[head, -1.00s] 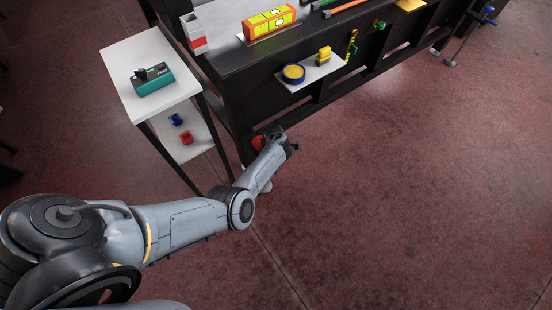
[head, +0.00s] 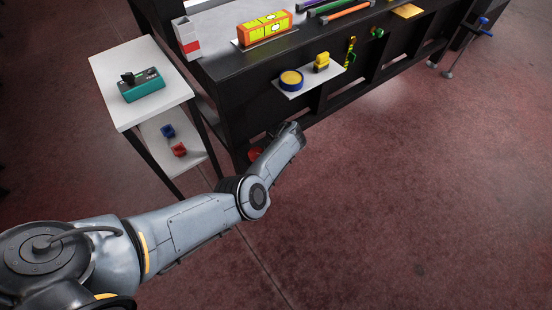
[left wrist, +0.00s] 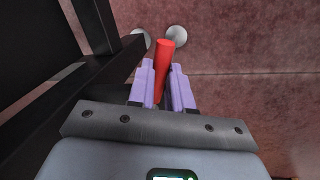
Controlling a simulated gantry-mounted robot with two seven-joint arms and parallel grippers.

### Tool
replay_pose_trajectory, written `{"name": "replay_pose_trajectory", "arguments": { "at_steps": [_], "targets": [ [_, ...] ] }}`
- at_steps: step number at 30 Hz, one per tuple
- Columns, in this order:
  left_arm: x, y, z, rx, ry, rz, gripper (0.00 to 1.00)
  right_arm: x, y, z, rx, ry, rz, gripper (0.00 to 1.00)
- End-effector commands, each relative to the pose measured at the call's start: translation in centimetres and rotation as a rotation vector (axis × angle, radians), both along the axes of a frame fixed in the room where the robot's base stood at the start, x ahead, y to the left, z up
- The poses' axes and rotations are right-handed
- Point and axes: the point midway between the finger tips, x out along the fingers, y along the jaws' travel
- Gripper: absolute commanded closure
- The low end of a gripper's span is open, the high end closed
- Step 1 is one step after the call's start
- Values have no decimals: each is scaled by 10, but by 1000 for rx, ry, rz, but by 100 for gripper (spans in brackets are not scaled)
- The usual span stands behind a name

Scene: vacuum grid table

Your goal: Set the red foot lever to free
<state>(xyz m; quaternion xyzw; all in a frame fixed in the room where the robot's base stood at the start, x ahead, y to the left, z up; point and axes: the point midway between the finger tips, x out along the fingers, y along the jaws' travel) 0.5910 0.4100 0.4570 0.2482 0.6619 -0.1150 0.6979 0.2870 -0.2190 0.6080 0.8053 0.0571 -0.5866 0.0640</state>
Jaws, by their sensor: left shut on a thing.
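The red foot lever (left wrist: 164,66) is a red rod that rises between the two purple fingers of my left gripper (left wrist: 161,84) in the left wrist view. The fingers are shut on it, and its upper end stands out past the fingertips. In the head view my left arm reaches down to the near end of the dark table (head: 235,125), and its own wrist hides the fingers. A small red part (head: 255,155) shows beside my arm low at the table; I cannot tell whether it is the lever. My right gripper is in neither view.
A white side stand (head: 112,72) left of the table holds a teal device (head: 142,86), with a blue and a red item on its lower shelf. A small white shelf (head: 310,78) sticks out of the table's side. The red-brown floor (head: 420,200) at right is clear.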

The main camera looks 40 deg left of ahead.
Motion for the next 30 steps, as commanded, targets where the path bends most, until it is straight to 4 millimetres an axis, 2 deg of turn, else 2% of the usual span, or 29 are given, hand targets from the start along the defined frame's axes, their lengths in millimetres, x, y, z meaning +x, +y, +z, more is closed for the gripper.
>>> {"name": "replay_pose_trajectory", "arguments": {
  "at_steps": [11, 12, 17, 26, 30],
  "targets": [
    [-1, 1, -1, 1, 2, 10, 100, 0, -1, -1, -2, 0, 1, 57],
    [-1, 1, -1, 1, 2, 10, 79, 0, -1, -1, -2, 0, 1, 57],
    [-1, 1, -1, 1, 2, 9, 55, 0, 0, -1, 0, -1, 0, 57],
    [0, 1, 1, 1, 0, 7, 55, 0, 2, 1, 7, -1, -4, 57],
    [-1, 0, 9, 1, -1, 8, 55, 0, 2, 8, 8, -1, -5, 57]
  ]
}}
